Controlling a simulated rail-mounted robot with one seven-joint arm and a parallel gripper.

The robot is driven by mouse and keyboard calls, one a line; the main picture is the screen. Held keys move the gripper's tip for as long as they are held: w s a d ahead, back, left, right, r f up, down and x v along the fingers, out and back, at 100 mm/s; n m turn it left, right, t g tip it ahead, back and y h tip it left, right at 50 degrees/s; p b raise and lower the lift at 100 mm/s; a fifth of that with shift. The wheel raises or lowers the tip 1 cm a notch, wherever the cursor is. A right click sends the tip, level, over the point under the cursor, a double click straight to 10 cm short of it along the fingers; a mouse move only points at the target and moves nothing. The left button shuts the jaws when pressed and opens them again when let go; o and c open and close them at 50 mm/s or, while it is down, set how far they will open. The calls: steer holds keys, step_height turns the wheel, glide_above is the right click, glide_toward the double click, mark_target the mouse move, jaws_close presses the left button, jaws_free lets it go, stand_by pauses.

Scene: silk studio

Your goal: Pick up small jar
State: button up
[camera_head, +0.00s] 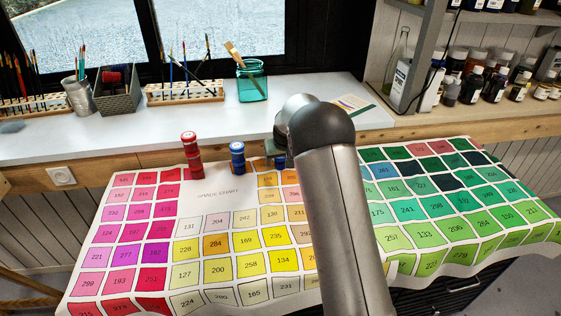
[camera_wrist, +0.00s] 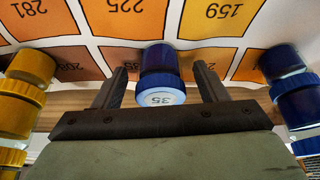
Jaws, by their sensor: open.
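A small blue jar (camera_wrist: 158,72) with a pale, numbered round end stands on the shade chart (camera_wrist: 80,18) in the wrist view. My gripper (camera_wrist: 160,74) is open, with one finger on each side of this jar and a visible gap on both sides. In the head view, a bit of a blue jar (camera_head: 280,162) shows beside my arm, which hides most of the gripper and its surroundings.
A yellow jar stack (camera_wrist: 27,85) and a dark blue stack (camera_wrist: 295,95) flank my gripper closely. In the head view, a red stack (camera_head: 192,160) and a blue stack (camera_head: 237,158) stand on the chart (camera_head: 210,197). The windowsill (camera_head: 120,130) behind holds brushes and a teal glass (camera_head: 252,82).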

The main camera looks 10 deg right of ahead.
steer(key=c, duration=1.1)
steer(key=shift+r, duration=0.1)
